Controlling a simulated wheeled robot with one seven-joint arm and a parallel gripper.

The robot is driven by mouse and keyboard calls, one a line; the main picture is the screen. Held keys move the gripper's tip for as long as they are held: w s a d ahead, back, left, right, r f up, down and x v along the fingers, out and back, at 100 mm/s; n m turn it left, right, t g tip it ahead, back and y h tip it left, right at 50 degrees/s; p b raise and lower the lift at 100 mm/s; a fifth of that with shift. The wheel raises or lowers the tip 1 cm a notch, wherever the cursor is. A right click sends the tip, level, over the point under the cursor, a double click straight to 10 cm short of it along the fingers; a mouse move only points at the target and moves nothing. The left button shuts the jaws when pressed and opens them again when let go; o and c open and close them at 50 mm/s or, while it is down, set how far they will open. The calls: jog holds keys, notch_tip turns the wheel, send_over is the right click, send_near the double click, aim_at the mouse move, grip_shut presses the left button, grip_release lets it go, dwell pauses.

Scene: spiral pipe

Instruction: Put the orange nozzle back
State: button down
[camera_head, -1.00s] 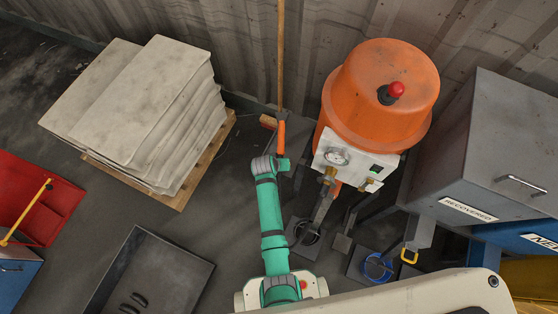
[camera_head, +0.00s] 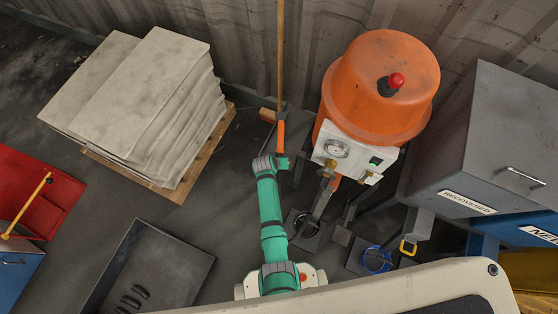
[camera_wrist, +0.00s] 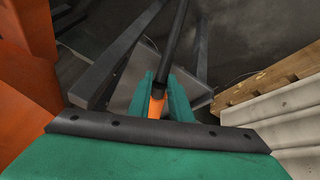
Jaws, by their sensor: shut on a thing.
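The orange nozzle (camera_head: 281,136) is a slim orange piece at the end of my arm, left of the orange tank. My gripper (camera_head: 282,162) has teal fingers and is shut on it. In the wrist view the nozzle (camera_wrist: 157,103) sits between the fingers of my gripper (camera_wrist: 165,97), and a black rod runs from it to the top edge. The rod's far end is out of view. I cannot tell which part is the nozzle's holder.
The orange tank (camera_head: 385,80) with its gauge panel (camera_head: 343,150) stands right of my gripper. Stacked slabs (camera_head: 165,85) lie on a pallet (camera_head: 185,190) at left. A grey cabinet (camera_head: 500,130) is at right. A wooden pole (camera_head: 281,50) rises behind the nozzle.

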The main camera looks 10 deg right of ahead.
jog(key=c, duration=1.6)
grip_release()
jog(key=v, duration=1.2)
jog(key=s+a+r+n+t+y, duration=0.1)
jog(key=s+r+t, duration=0.2)
jog(key=s, duration=0.5)
jog(key=s+a+r+n+t+y, duration=0.1)
jog(key=s+r+t, duration=0.15)
jog(key=s, duration=0.65)
jog(key=s+r+t, duration=0.1)
jog(key=s+r, duration=0.3)
jog(key=r, duration=0.4)
jog(key=s+a+r+t, duration=0.1)
jog(key=s+r, duration=0.3)
jog(key=r, duration=0.4)
jog(key=s+a+r+t+y, duration=0.1)
jog(key=s+r+t, duration=0.2)
jog(key=r, duration=0.5)
jog(key=shift+s+a, duration=0.1)
jog(key=shift+s, duration=0.35)
jog(key=shift+w, duration=0.1)
